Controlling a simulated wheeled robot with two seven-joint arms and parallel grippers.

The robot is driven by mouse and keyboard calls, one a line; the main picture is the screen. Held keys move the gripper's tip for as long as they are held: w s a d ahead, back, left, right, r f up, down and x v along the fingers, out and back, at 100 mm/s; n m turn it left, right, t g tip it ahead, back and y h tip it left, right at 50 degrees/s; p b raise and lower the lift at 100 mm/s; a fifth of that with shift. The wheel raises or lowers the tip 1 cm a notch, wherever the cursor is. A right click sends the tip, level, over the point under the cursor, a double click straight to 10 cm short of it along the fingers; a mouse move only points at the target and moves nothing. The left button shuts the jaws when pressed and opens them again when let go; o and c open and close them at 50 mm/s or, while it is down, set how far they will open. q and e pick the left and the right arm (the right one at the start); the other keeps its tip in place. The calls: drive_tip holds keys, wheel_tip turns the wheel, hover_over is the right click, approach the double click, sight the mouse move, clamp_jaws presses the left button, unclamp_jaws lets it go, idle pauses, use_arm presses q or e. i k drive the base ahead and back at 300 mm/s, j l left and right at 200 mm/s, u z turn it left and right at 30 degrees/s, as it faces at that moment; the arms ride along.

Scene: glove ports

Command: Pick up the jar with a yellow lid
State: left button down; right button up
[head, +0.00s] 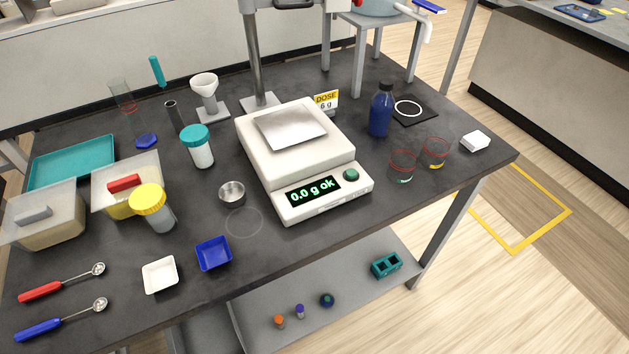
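The jar with a yellow lid (152,205) stands upright on the dark table at the left. Its body below the lid is clear or greyish, and its contents are hard to make out. It is close to the front of the lidded box with the red handle (127,185). A similar jar with a teal lid (198,147) and white contents stands behind it to the right. Neither of my grippers can be made out in the head view.
A balance (300,150) reading "0.0 g ok" fills the table's middle. A small metal cup (231,193), a white dish (160,275) and a blue dish (213,253) lie right of and in front of the jar. Two spoons (60,305) lie at the front left.

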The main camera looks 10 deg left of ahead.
sight(163, 221)
drive_tip(key=u, duration=1.5)
